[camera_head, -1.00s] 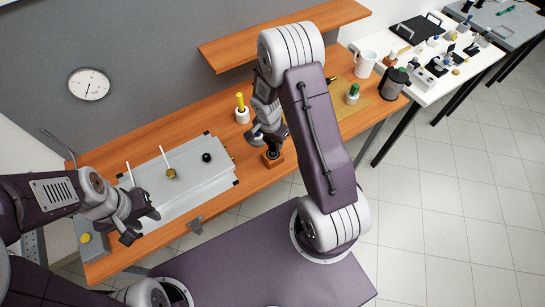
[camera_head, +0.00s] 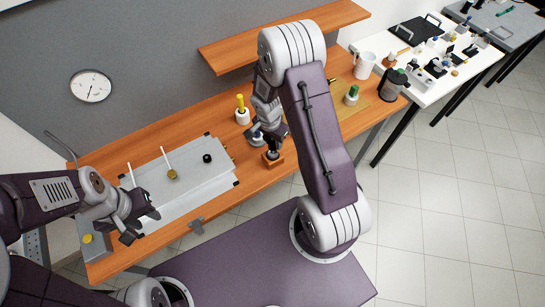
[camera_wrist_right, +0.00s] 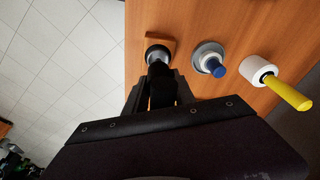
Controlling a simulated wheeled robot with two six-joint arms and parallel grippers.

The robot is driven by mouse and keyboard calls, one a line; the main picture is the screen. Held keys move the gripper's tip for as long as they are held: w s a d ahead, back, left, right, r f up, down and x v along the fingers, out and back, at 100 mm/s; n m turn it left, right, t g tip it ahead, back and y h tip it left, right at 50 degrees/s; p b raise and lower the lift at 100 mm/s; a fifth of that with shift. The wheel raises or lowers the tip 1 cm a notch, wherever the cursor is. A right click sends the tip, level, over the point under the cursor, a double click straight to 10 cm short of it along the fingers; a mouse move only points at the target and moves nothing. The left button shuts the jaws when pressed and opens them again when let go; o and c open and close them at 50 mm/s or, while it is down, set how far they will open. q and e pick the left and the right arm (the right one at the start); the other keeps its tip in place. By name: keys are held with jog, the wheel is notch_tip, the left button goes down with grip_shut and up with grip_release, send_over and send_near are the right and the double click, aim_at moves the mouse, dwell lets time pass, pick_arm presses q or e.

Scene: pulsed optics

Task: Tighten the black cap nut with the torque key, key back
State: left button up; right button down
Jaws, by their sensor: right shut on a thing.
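The torque key (camera_head: 272,153) appears as a dark upright tool at a small wooden block (camera_head: 274,163). My right gripper (camera_head: 273,146) is shut on its black upper part, which also shows between the fingers in the right wrist view (camera_wrist_right: 162,90). The key's lower end is at the block; whether it is fully seated I cannot tell. The black cap nut (camera_head: 207,158) sits on the grey plate (camera_head: 205,183) to the left, apart from both grippers. My left gripper (camera_head: 143,225) is open and empty over the plate's front left corner.
A blue-topped tool on a grey base (camera_wrist_right: 212,65) and a yellow-handled tool in a white holder (camera_head: 243,113) stand close beside the block. Two white rods and a brass knob (camera_head: 172,174) are on the plate. A wooden shelf (camera_head: 285,35) overhangs the back.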

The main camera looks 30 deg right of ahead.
jog(key=shift+r+p, duration=2)
jog(key=shift+r, duration=1.05)
jog(key=shift+f, duration=0.1)
